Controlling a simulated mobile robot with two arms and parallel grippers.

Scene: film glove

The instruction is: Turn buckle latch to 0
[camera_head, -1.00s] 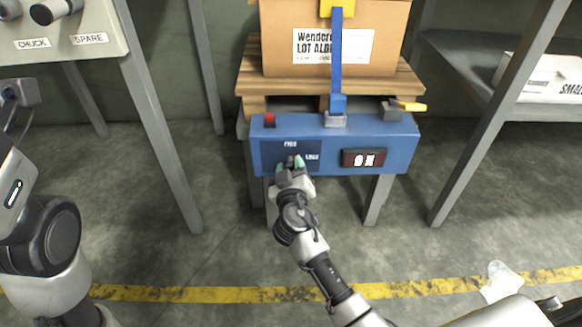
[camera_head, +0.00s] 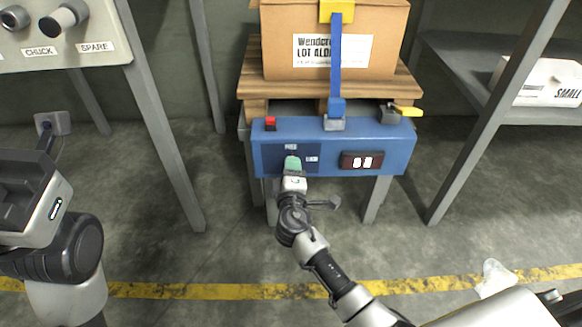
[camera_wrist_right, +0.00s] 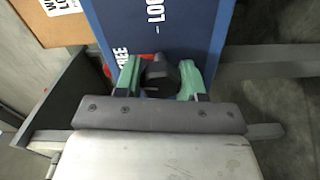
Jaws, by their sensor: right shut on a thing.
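The buckle latch is a dark knob (camera_wrist_right: 160,72) on the front of a blue unit (camera_head: 385,158). The labels FREE and LOCK are beside it. My right gripper (camera_head: 292,163) is at the knob, its green fingertips overlapping in the head view. In the right wrist view my right gripper (camera_wrist_right: 163,78) has one green finger on each side of the knob and is shut on it. The knob's pointer is mostly hidden, so its exact setting cannot be told. My left arm's end (camera_head: 35,200) is at the left edge, its jaw state unclear.
A small display (camera_head: 361,160) is on the unit's right front; its digits are hard to read. A red button (camera_head: 270,123), blue strap (camera_head: 336,60) and yellow-handled lever (camera_head: 407,111) are above. A carton (camera_head: 280,55) stands on a pallet behind. Grey posts flank the unit.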

